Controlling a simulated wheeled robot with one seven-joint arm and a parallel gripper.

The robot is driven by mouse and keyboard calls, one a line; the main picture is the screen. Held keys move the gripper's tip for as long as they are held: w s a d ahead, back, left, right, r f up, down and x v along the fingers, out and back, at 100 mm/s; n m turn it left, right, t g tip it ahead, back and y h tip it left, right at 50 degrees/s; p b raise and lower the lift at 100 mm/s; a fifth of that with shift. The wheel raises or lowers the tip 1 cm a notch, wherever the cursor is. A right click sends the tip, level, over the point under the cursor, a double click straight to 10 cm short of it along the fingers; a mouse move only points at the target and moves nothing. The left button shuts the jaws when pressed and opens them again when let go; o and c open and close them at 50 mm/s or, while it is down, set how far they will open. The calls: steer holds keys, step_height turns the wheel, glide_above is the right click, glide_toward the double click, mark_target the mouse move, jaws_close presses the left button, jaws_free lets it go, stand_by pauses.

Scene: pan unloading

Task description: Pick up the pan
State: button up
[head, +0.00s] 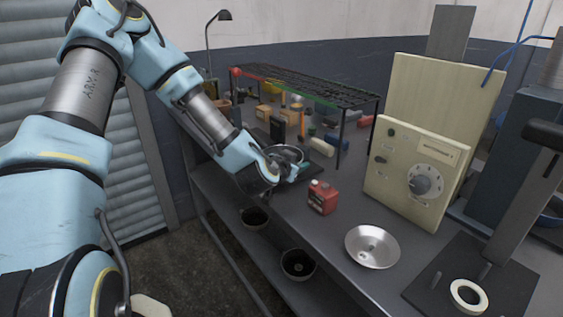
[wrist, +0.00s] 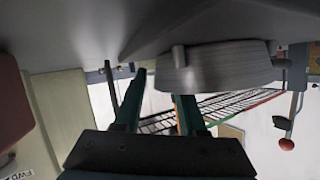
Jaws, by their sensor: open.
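A round grey metal pan (head: 287,152) sits on the dark workbench (head: 335,262), just beyond my gripper (head: 297,172) in the head view. The wrist view, in which the bench top is at the top, shows the pan (wrist: 220,66) close up, with a short stub on its near side. My gripper (wrist: 158,88) is open, with two dark green fingers apart and nothing held between them. The pan overlaps the tip of the right-hand finger in that view. I cannot tell whether they touch.
A red can (head: 322,197) and a shallow metal dish (head: 372,247) stand nearer on the bench. A beige control box (head: 412,172) is to the right. A wire rack (head: 318,88) with small items under it stands behind. Black pots (head: 298,264) are on the lower shelf.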

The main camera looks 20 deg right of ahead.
steer(key=c, duration=0.6)
jaws_close()
steer(key=shift+f, duration=0.1)
stand_by(0.6)
